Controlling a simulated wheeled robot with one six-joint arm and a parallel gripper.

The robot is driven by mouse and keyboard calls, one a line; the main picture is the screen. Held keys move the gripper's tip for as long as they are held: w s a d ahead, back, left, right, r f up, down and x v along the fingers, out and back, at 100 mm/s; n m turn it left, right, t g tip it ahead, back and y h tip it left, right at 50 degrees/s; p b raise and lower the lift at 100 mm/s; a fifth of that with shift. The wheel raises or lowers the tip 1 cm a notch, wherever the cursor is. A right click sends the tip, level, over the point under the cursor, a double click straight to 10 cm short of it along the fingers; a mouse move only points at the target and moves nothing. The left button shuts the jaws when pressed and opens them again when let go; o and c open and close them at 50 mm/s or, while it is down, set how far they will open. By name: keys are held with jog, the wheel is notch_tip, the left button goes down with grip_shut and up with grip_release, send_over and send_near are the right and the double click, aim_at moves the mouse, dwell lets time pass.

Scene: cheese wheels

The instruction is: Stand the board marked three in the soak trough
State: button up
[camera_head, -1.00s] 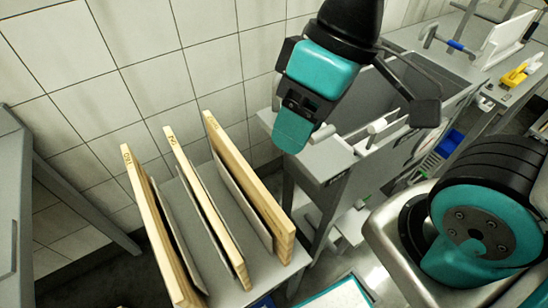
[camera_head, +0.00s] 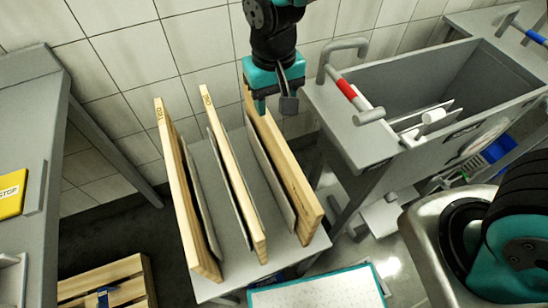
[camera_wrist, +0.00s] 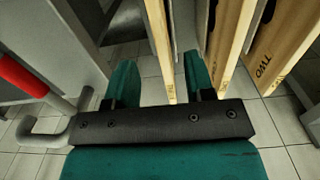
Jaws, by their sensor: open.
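Three wooden boards stand on edge in a rack. The right board (camera_head: 285,165) is under my gripper (camera_head: 274,104). In the wrist view, its edge (camera_wrist: 157,45) lies between my open fingers (camera_wrist: 160,80), and I cannot tell whether they touch it. The middle board (camera_head: 232,170) has a mark too small to read. The left board (camera_head: 182,185) reads TWO in the wrist view (camera_wrist: 270,55). A grey basin (camera_head: 395,75), seemingly the soak trough, stands right of the rack with pale plates inside.
Thin grey dividers (camera_head: 228,165) stand between the boards. A grey bench (camera_head: 25,130) is at the left, with a pallet (camera_head: 110,285) on the floor. A teal-edged white panel (camera_head: 320,292) lies in front.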

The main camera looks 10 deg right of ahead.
aim_at(274, 138)
notch_tip(274, 138, down, 12)
jog(key=shift+d+f+p, duration=0.15)
jog(key=shift+f+p, duration=0.1)
jog(key=shift+p, duration=0.3)
jog(key=shift+w, duration=0.1)
grip_shut()
jog(key=shift+r, duration=0.1)
dwell(1.1)
